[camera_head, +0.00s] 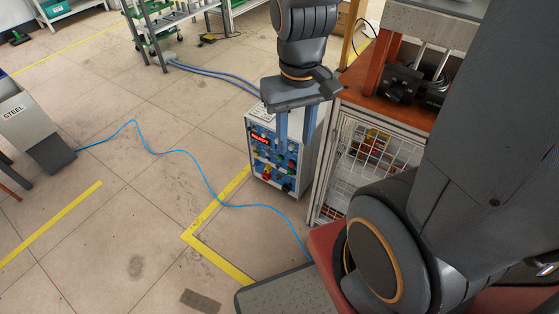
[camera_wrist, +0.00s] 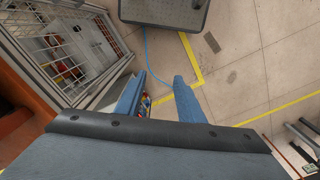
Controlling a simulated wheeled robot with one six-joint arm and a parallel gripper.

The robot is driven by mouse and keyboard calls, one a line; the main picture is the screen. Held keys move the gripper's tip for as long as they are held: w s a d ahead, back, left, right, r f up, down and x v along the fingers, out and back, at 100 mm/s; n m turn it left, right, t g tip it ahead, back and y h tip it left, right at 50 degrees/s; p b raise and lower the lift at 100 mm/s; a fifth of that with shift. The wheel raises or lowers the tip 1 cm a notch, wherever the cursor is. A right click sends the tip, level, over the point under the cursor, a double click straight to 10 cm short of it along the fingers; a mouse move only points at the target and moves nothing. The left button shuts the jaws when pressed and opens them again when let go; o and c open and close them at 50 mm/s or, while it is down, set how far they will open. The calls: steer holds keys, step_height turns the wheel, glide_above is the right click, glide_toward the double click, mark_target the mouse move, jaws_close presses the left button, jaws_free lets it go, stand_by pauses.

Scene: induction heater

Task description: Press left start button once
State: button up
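The induction heater's control box (camera_head: 299,186) stands on the floor in the middle of the head view, its blue front panel (camera_head: 258,163) facing left and forward. The panel has a red lit display (camera_head: 261,138) and several small coloured buttons and knobs; which one is the left start button I cannot tell. My gripper (camera_head: 295,138) points down at the box's top, with its blue fingers apart and empty. The fingers overlap part of the box; contact is unclear. In the wrist view my gripper (camera_wrist: 158,92) is also open, and a small part of the panel (camera_wrist: 146,105) shows beside the left finger.
A wire-mesh cabinet (camera_head: 370,160) with an orange top stands close to the right of the box. A blue cable (camera_head: 190,160) crosses the floor. Yellow floor tape (camera_head: 213,255) marks a corner. A STEEL bin (camera_head: 28,125) stands at the left. Floor left of the box is mostly clear.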

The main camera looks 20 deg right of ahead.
jaws_close()
stand_by(1.4)
